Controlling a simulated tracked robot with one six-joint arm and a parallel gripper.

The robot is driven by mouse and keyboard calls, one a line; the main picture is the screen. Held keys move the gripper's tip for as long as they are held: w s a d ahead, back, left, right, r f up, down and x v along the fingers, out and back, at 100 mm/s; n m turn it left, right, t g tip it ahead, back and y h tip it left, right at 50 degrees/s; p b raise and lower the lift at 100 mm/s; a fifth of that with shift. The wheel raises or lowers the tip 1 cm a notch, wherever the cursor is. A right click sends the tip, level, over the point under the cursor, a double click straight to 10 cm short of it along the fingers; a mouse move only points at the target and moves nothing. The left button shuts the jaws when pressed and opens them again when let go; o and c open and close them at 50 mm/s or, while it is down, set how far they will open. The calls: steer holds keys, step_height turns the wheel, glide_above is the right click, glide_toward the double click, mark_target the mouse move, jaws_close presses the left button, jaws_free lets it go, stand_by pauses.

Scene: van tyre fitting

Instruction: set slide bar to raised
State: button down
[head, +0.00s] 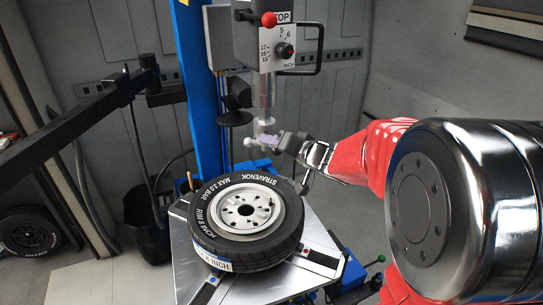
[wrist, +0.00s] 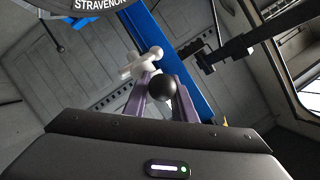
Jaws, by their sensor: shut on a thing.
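The slide bar (head: 263,92) is a pale metal bar that hangs upright below the grey head box, above the tyre. A pale mount head (head: 258,139) is at its lower end, and it also shows in the wrist view (wrist: 146,62). My gripper (head: 270,139) reaches in from the right at the bar's lower end. In the wrist view its purple fingers (wrist: 162,95) are shut on a round black knob (wrist: 162,87) just in front of the mount head. In the head view the knob is hidden by the gripper.
A tyre on a white rim (head: 245,210) lies flat on the silver turntable (head: 240,285) below. The head box (head: 270,45) carries a red-knobbed lever (head: 269,19), a dial (head: 285,50) and a black handle (head: 320,48). A blue column (head: 195,90) stands behind. A black arm (head: 70,130) extends at left.

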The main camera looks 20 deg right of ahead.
steer(key=shift+r, duration=0.6)
steer(key=c, duration=1.8)
jaws_free()
steer(key=shift+c, duration=0.2)
steer(key=shift+s, duration=0.15)
steer(key=shift+s+d, duration=0.1)
steer(key=shift+s, duration=0.05)
steer(key=v, duration=1.3)
steer(key=shift+r, duration=0.15)
steer(key=shift+s, duration=0.1)
